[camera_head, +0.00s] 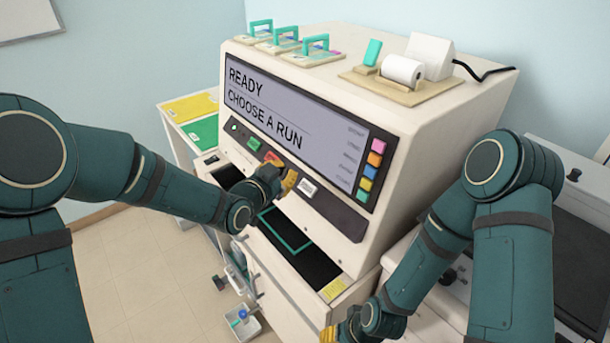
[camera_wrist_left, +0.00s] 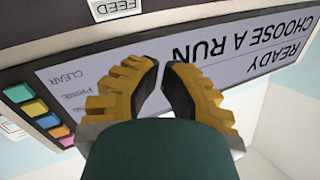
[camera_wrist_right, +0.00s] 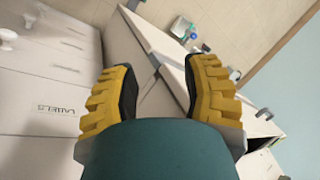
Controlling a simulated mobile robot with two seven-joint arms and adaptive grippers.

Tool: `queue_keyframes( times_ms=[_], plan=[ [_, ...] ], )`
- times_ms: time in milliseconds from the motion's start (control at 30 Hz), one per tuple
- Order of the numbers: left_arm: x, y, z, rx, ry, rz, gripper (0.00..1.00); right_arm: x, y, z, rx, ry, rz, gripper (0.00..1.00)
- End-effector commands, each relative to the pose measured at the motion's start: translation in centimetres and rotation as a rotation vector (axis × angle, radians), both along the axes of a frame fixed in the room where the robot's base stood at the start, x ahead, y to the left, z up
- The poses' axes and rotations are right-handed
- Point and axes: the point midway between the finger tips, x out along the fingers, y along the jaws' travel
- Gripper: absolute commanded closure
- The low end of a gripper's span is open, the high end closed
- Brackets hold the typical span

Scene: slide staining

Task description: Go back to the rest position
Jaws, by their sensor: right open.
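My left gripper (camera_head: 286,182) is in front of the staining machine (camera_head: 435,125), close to its button strip below the screen. In the left wrist view my left gripper (camera_wrist_left: 165,66) has its yellow fingertips drawn together with nothing seen between them. The screen (camera_head: 290,120) reads "READY CHOOSE A RUN"; it also shows upside down in the left wrist view (camera_wrist_left: 215,62). My right gripper (camera_head: 330,335) is low at the bottom edge of the head view, partly cut off. In the right wrist view my right gripper (camera_wrist_right: 160,65) is open and empty, its fingers well apart.
Several racks with teal handles (camera_head: 286,38) and a label printer (camera_head: 405,70) stand on the machine. A dark open bay (camera_head: 300,255) lies below the screen. Yellow and green sheets (camera_head: 190,107) lie on a side surface at left. Floor (camera_head: 130,270) is clear at lower left.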

Motion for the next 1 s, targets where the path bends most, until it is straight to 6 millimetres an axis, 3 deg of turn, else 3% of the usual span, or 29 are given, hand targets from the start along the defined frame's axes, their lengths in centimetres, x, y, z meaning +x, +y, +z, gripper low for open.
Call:
queue_keyframes(
  times_ms=[167, 267, 367, 500, 700, 800, 900, 1000],
  plan=[
    [0.0, 0.1, -0.2, -0.001, 0.008, 0.002, 1.0, 0.4, -0.1, 0.0, -0.001, -0.009, -0.002, 0.53],
    [-0.8, 0.8, -2.9, -0.014, 0.094, 0.028, 1.0, 0.3, 0.0, 0.0, -0.001, -0.007, -0.002, 0.53],
    [-2.6, 2.1, -7.7, -0.044, 0.263, 0.083, 1.0, 0.3, 0.0, 0.0, -0.001, -0.007, -0.002, 0.53],
    [-7.5, 4.5, -15.7, -0.103, 0.576, 0.202, 1.0, 0.3, 0.0, 0.0, -0.001, -0.007, -0.002, 0.53],
    [-17.1, 7.1, -24.6, -0.19, 1.022, 0.405, 1.0, 0.3, 0.0, 0.0, -0.001, -0.007, -0.002, 0.53],
    [-21.6, 7.8, -27.1, -0.222, 1.199, 0.498, 1.0, 0.3, 0.0, 0.0, -0.001, -0.007, -0.002, 0.53],
    [-24.9, 8.2, -28.4, -0.244, 1.322, 0.567, 1.0, 0.3, 0.0, 0.0, -0.001, -0.007, -0.002, 0.53],
    [-26.8, 8.3, -29.0, -0.256, 1.39, 0.607, 1.0, 0.3, 0.0, 0.0, -0.001, -0.007, -0.002, 0.53]
  ],
)
